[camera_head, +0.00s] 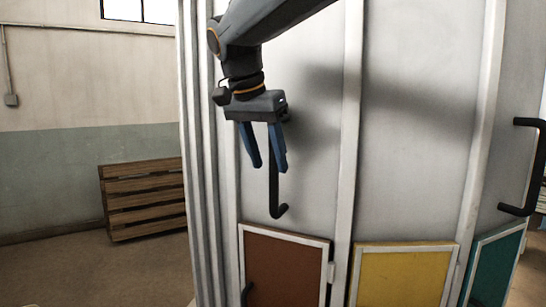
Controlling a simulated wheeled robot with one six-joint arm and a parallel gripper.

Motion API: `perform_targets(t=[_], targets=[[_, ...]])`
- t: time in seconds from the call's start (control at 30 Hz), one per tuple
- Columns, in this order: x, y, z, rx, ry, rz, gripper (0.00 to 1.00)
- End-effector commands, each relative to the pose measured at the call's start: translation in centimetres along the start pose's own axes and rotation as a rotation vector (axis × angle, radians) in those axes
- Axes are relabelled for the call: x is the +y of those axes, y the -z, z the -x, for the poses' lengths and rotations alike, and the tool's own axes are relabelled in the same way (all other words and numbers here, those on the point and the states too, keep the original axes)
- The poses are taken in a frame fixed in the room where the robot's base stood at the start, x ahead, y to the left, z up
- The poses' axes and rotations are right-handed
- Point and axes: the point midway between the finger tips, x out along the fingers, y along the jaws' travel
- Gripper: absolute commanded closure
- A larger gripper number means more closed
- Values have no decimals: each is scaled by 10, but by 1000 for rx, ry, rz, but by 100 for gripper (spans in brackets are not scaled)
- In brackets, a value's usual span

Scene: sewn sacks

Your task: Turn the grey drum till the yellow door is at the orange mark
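The grey drum (412,150) fills the middle and right of the view, with pale upright ribs between its panels. The yellow door (403,278) is low on the drum, right of a brown door (285,270) and left of a teal door (497,265). A black upright handle (275,192) is on the panel above the brown door. My gripper (268,169) points down at this handle, its two blue fingers apart. The right finger covers part of the handle's bar; I cannot tell whether they touch. I see no orange mark.
A second black handle (538,165) is on the drum at the right edge. A slatted wooden crate or pallet (143,200) stands against the wall at the left. The floor (90,275) left of the drum is clear.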

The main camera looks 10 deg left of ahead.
Motion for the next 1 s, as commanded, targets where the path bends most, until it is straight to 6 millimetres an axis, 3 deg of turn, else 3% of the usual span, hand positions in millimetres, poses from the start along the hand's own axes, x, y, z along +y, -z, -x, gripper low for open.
perform_targets(t=[0.2, 0.6, 1.0], targets=[[-9, -6, 2, -2, 10, 7, 64], [-7, -3, 3, -3, 12, 1, 64], [-6, -2, 60, -1, 13, 2, 64]])
